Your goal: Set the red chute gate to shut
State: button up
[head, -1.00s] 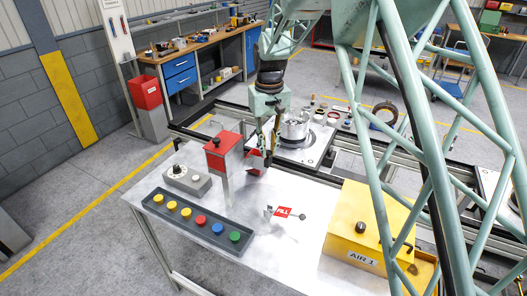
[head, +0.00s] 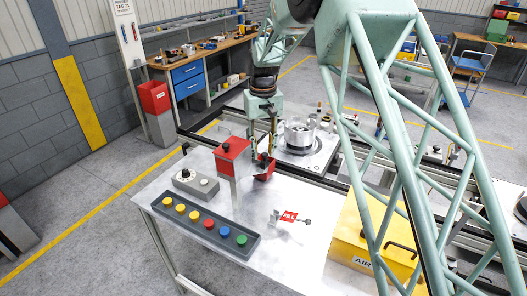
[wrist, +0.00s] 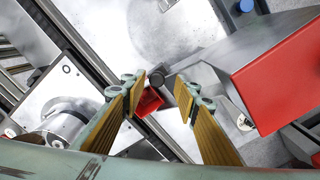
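The red chute box (head: 232,158) stands on a grey post on the metal table; in the wrist view its red side (wrist: 285,80) fills the right. A smaller red part (head: 265,173), perhaps the gate or the chute mouth, sits right of it. My gripper (head: 263,158) points down over this part, close beside the box. In the wrist view the fingers are apart, with the small red part (wrist: 150,101) and a dark knob (wrist: 157,77) showing in the gap. I cannot tell whether a finger touches them. The gate's position is unclear.
A tray of coloured buttons (head: 205,225) and a grey switch box (head: 195,184) lie left of the post. A red FILL tag (head: 288,216) stands in front. A yellow AIR box (head: 358,230) is to the right. A metal clutch part (head: 299,133) sits on a pallet behind.

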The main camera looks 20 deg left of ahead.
jog(key=shift+d, duration=0.15)
jog(key=shift+r, duration=0.1)
jog(key=shift+r, duration=0.25)
notch_tip(320, 180, up, 11)
jog(key=shift+r, duration=0.15)
dwell(0.5)
dwell(0.4)
